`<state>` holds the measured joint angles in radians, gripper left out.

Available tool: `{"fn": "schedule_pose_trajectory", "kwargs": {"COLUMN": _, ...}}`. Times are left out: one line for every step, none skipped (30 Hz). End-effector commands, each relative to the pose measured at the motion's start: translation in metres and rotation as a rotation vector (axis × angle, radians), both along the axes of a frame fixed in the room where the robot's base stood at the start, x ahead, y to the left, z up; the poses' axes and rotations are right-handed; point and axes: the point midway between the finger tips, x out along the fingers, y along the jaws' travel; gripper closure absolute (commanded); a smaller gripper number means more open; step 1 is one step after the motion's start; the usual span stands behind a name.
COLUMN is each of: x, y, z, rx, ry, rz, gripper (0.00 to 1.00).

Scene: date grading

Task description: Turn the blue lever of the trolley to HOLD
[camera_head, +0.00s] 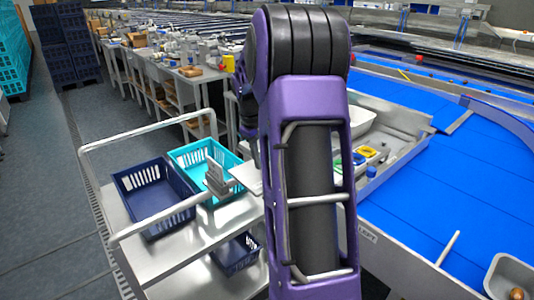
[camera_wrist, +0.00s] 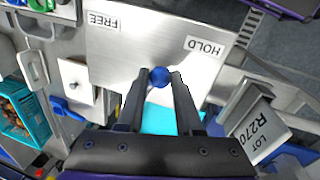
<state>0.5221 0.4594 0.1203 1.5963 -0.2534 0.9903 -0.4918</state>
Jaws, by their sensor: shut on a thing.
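In the wrist view the lever's round blue knob (camera_wrist: 159,78) sits between the tips of my gripper (camera_wrist: 160,73), which is shut on it. Behind it is a bright metal plate (camera_wrist: 140,45) with a FREE label (camera_wrist: 103,21) at upper left and a HOLD label (camera_wrist: 205,47) at right, both upside down. The knob lies below and between the two labels. The lever's arm is not clearly visible. In the head view the trolley (camera_head: 160,249) stands left of my purple arm, which hides my gripper and the knob.
The trolley carries a navy basket (camera_head: 124,191) and a teal basket (camera_head: 176,154), with a grey upright holder between them. A "LOT R270" sign (camera_wrist: 263,123) stands right of my gripper in the wrist view. A blue conveyor (camera_head: 450,190) is at right. Open floor lies left.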

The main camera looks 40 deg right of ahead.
Motion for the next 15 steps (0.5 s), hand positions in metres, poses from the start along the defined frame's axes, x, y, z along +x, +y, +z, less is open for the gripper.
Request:
{"fn": "schedule_pose_trajectory", "kwargs": {"x": 0.002, "y": 0.004, "z": 0.002, "rx": 0.0, "ry": 0.0, "rz": -0.036, "gripper": 1.0}}
{"fn": "schedule_pose_trajectory", "kwargs": {"x": 0.003, "y": 0.005, "z": 0.002, "rx": 0.0, "ry": 0.001, "rz": -0.059, "gripper": 1.0}}
{"fn": "schedule_pose_trajectory", "kwargs": {"x": 0.004, "y": 0.006, "z": 0.002, "rx": 0.001, "ry": 0.0, "rz": -0.09, "gripper": 1.0}}
{"fn": "schedule_pose_trajectory", "kwargs": {"x": 0.005, "y": 0.007, "z": 0.002, "rx": 0.001, "ry": 0.0, "rz": -0.112, "gripper": 1.0}}
{"fn": "schedule_pose_trajectory", "kwargs": {"x": 0.006, "y": 0.008, "z": 0.002, "rx": 0.001, "ry": -0.001, "rz": -0.133, "gripper": 1.0}}
{"fn": "schedule_pose_trajectory", "kwargs": {"x": 0.007, "y": 0.009, "z": 0.002, "rx": 0.001, "ry": -0.002, "rz": -0.16, "gripper": 1.0}}
{"fn": "schedule_pose_trajectory", "kwargs": {"x": 0.007, "y": 0.01, "z": 0.002, "rx": 0.001, "ry": -0.001, "rz": -0.179, "gripper": 1.0}}
{"fn": "schedule_pose_trajectory", "kwargs": {"x": 0.008, "y": 0.01, "z": 0.001, "rx": 0.001, "ry": -0.001, "rz": -0.197, "gripper": 1.0}}
{"fn": "schedule_pose_trajectory", "kwargs": {"x": 0.008, "y": 0.011, "z": 0.001, "rx": 0.001, "ry": -0.001, "rz": -0.218, "gripper": 1.0}}
{"fn": "schedule_pose_trajectory", "kwargs": {"x": 0.009, "y": 0.012, "z": 0.001, "rx": 0.001, "ry": -0.001, "rz": -0.232, "gripper": 1.0}}
{"fn": "schedule_pose_trajectory", "kwargs": {"x": 0.01, "y": 0.012, "z": 0.001, "rx": 0.001, "ry": -0.001, "rz": -0.246, "gripper": 1.0}}
{"fn": "schedule_pose_trajectory", "kwargs": {"x": 0.01, "y": 0.013, "z": 0.001, "rx": 0.001, "ry": -0.001, "rz": -0.263, "gripper": 1.0}}
{"fn": "schedule_pose_trajectory", "kwargs": {"x": 0.011, "y": 0.013, "z": 0.001, "rx": 0.001, "ry": -0.002, "rz": -0.275, "gripper": 1.0}}
{"fn": "schedule_pose_trajectory", "kwargs": {"x": 0.011, "y": 0.013, "z": 0.001, "rx": 0.0, "ry": -0.002, "rz": -0.284, "gripper": 1.0}}
{"fn": "schedule_pose_trajectory", "kwargs": {"x": 0.012, "y": 0.014, "z": 0.001, "rx": 0.0, "ry": -0.003, "rz": -0.296, "gripper": 1.0}}
